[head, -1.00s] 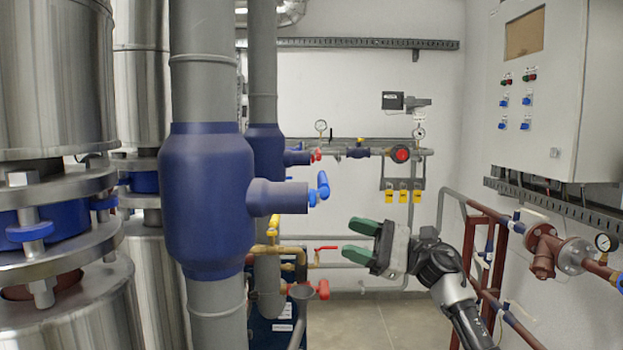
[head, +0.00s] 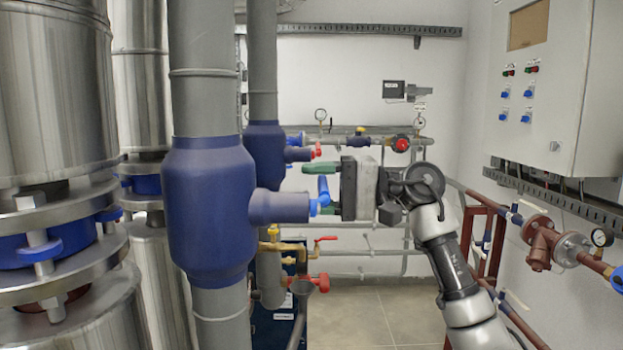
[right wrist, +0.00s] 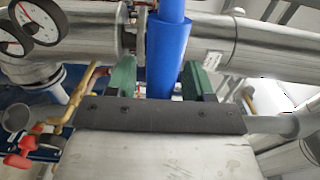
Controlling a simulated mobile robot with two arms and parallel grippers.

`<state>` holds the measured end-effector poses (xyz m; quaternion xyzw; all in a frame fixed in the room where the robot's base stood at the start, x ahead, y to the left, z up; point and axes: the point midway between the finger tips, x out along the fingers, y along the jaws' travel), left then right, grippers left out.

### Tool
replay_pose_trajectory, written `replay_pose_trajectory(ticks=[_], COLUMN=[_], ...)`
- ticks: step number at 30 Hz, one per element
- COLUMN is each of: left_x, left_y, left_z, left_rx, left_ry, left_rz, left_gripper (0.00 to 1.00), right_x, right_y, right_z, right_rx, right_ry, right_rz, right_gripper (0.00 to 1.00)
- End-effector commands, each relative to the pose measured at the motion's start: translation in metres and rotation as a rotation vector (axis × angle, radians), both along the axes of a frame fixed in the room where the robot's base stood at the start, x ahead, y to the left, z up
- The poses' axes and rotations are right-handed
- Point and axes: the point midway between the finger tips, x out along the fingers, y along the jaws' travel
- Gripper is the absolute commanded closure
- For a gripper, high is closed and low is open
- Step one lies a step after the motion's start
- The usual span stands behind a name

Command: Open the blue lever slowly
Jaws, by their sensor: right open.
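The blue lever (head: 323,190) sits at the right end of the short blue side branch (head: 280,207) on the thick blue valve body (head: 207,205). It stands roughly upright. My right gripper (head: 322,187) has green fingers and is open, with its fingertips at the lever. In the right wrist view the lever (right wrist: 168,55) runs between the two green fingers (right wrist: 160,80), with a gap on each side. My left gripper is not in view.
Brass fittings and a red valve handle (head: 318,283) lie below the lever. Steel tanks (head: 55,100) stand at left. A control cabinet (head: 545,90) and brown pipes (head: 540,245) are at right. Floor (head: 370,315) is clear below my arm.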

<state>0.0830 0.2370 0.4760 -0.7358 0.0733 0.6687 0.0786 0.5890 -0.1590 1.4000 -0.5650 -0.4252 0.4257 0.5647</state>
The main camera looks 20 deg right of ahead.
Motion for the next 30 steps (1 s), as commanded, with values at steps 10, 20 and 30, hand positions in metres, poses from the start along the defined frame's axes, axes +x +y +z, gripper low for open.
replay_pose_trajectory(ticks=[10, 20, 30], left_x=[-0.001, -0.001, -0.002], left_y=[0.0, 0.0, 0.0], left_z=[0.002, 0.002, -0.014], left_rx=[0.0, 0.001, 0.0], left_ry=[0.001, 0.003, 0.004], left_rz=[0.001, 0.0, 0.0], left_gripper=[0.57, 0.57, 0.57], right_x=[0.002, 0.002, 0.002], right_y=[0.007, 0.007, 0.006], right_z=[-0.001, -0.001, 0.001], right_rx=[0.001, 0.001, -0.016], right_ry=[0.001, 0.001, -0.056], right_rz=[-0.001, -0.001, -0.002], right_gripper=[0.48, 0.92, 1.0])
